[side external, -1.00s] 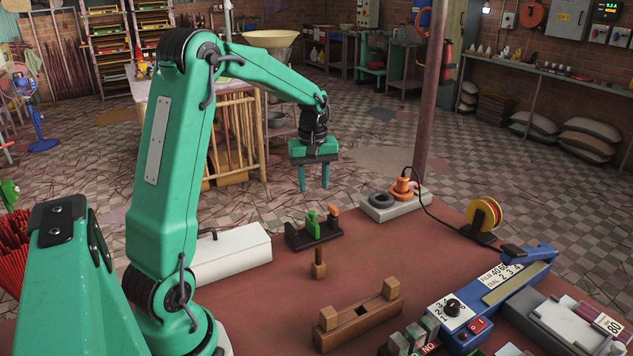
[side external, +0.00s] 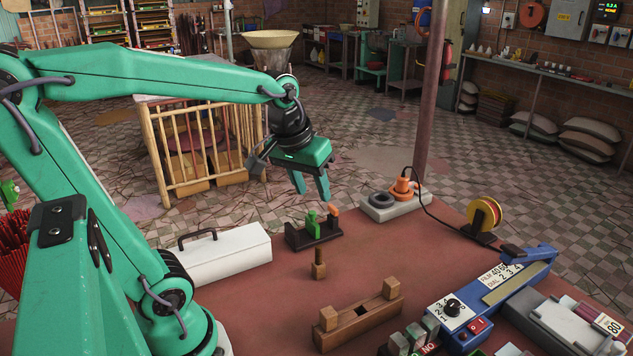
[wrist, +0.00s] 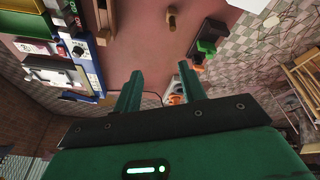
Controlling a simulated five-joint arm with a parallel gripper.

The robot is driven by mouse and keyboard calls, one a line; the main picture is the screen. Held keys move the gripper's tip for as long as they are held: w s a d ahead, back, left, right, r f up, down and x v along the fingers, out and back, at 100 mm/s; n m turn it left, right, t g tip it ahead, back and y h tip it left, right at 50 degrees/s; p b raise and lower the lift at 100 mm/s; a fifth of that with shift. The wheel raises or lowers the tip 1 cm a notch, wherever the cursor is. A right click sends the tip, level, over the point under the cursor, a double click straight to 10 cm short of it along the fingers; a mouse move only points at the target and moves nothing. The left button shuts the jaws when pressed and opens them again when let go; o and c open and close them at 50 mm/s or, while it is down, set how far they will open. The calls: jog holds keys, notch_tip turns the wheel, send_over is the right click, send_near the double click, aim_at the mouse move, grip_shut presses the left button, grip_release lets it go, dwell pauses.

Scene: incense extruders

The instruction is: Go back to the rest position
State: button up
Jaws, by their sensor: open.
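My gripper (side external: 311,184) hangs in the air above the far edge of the red-brown work table (side external: 395,255). Its two green fingers are apart and nothing is between them. In the wrist view my gripper (wrist: 157,92) also shows open, with its fingers over the table. A small black stand with green and orange parts (side external: 312,230) sits on the table below my gripper. A small wooden peg-like piece (side external: 319,264) stands in front of it. No object is in my gripper's hold.
A white box with a black handle (side external: 225,257) lies on the left. A wooden block holder (side external: 360,318) is in front. A white base with an orange device (side external: 394,203), a yellow reel (side external: 485,215) and a blue machine (side external: 490,300) stand on the right. The table's middle right is clear.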

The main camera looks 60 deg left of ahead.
jog(key=s+d+m+t, duration=0.2)
jog(key=s+d+m, duration=0.3)
jog(key=s, duration=0.2)
jog(key=shift+s+d+f+h, duration=0.15)
jog(key=shift+f+h, duration=0.15)
